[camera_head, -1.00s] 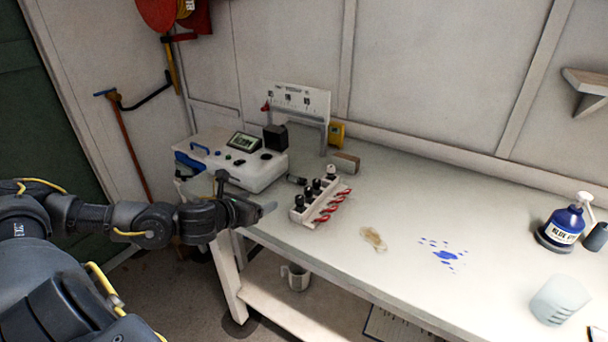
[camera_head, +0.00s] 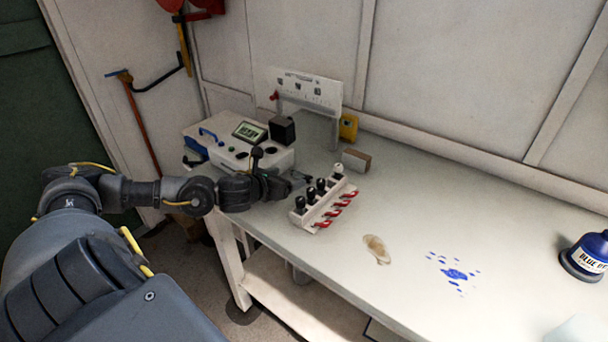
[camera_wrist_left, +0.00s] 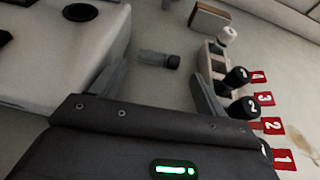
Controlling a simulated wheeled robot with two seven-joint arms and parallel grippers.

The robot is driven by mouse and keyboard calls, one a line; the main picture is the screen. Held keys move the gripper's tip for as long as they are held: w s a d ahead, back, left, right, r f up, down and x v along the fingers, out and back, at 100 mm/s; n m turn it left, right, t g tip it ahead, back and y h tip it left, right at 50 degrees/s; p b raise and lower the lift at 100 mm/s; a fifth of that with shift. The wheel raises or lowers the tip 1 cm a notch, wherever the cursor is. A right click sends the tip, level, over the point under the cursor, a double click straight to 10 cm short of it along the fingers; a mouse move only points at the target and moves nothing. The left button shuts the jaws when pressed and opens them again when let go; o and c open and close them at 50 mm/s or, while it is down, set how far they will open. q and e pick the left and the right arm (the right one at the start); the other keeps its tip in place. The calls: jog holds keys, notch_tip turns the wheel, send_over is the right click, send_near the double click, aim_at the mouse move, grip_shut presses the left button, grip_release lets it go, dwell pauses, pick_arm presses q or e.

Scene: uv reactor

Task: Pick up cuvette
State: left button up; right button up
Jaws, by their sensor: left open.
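A small clear cuvette with a dark cap (camera_wrist_left: 158,59) lies on its side on the bench between the white machine and the rack, in the left wrist view. In the head view it is small and partly hidden by my left gripper (camera_head: 288,184). My left gripper is open and empty, and it also shows in the left wrist view (camera_wrist_left: 160,74). Its two fingers stand apart, with the cuvette lying just beyond the gap between their tips. My right gripper is not in view.
A white rack (camera_head: 322,206) with several capped vials and red numbered tags stands close to the right finger. The white machine (camera_head: 225,150) stands on the left. A small box (camera_head: 356,160) is behind the rack. The bench to the right is mostly clear, with brown and blue stains.

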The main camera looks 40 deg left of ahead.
aim_at(300, 175)
pick_arm(q)
jog(key=shift+w+f, duration=0.2)
jog(key=shift+w, duration=0.4)
jog(key=shift+w+f, duration=0.2)
jog(key=shift+w, duration=0.1)
jog(key=shift+w+p, duration=0.4)
jog(key=shift+p, duration=0.05)
jog(key=x, duration=0.2)
jog(key=p+x, duration=0.1)
jog(key=shift+w+a+f, duration=0.15)
jog(key=shift+w+f, duration=0.05)
jog(key=shift+f, duration=0.25)
jog(key=shift+w+f, duration=0.2)
jog(key=shift+w, duration=0.1)
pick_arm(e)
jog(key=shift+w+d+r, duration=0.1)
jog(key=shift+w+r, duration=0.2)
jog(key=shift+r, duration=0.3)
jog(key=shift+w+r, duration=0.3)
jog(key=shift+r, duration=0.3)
pick_arm(q)
jog(key=shift+c, duration=0.2)
jog(key=c, duration=0.8)
